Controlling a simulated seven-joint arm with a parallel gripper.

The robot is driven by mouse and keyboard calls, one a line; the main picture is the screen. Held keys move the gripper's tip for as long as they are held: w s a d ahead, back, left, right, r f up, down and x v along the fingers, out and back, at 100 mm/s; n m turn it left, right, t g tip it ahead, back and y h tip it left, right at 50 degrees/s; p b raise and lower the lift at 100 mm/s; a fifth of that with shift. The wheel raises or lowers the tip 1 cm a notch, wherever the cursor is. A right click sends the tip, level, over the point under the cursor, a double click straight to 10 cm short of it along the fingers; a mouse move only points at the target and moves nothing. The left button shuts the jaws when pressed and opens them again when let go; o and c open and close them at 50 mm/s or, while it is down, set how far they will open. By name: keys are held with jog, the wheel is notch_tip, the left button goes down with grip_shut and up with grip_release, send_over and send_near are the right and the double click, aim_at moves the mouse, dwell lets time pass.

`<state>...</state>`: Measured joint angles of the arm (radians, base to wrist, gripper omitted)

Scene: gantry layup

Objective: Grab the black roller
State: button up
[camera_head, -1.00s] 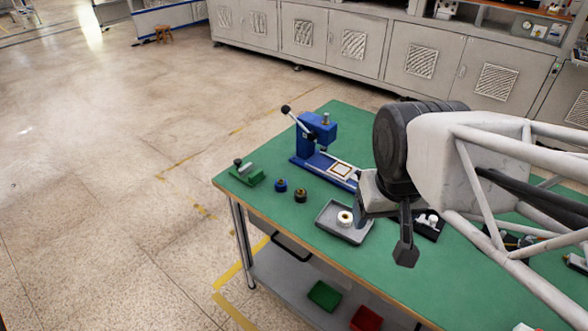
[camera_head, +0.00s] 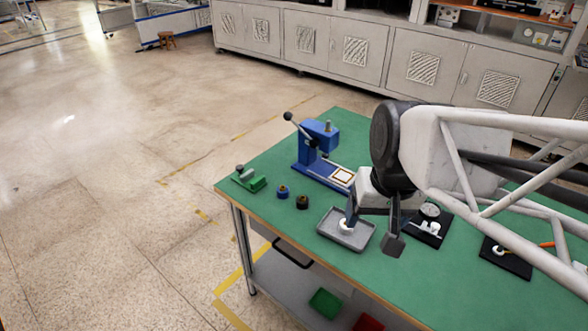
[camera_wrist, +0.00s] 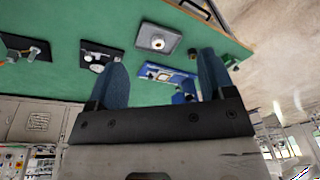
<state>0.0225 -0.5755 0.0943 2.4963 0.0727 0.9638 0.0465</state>
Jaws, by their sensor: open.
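The black roller (camera_head: 302,202) is a short dark cylinder standing on the green table near its front left edge. A similar blue roller (camera_head: 283,191) stands just left of it. In the wrist view the black roller (camera_wrist: 192,52) is a small dark spot beside the right finger. My gripper (camera_head: 372,228) is open and empty above the table, right of the black roller and apart from it. It hangs over the right side of a grey tray (camera_head: 328,236). In the wrist view both blue-grey fingers of my gripper (camera_wrist: 163,62) are spread with nothing between them.
A blue lever press (camera_head: 318,145) stands behind the rollers. A green fixture (camera_head: 249,180) is at the left corner. A black gauge base (camera_head: 425,238) lies to the right.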

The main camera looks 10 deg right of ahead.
jog(key=w+a+f+m+g+y, duration=0.2)
jog(key=w+f+m+y, duration=0.25)
jog(key=w, duration=0.55)
jog(key=m+t+y, duration=0.2)
jog(key=m+y, duration=0.7)
jog(key=m, duration=0.5)
send_near(306, 197)
jog(key=a, duration=0.3)
jog(key=shift+a+n+h, duration=0.2)
jog(key=shift+n+h, duration=0.05)
jog(key=shift+x, duration=1.3)
jog(key=shift+s, duration=0.1)
jog(key=shift+s+x, duration=0.15)
jog(key=shift+x, duration=1.15)
jog(key=shift+s+x, duration=0.15)
jog(key=shift+x, duration=1.1)
jog(key=shift+w, duration=0.15)
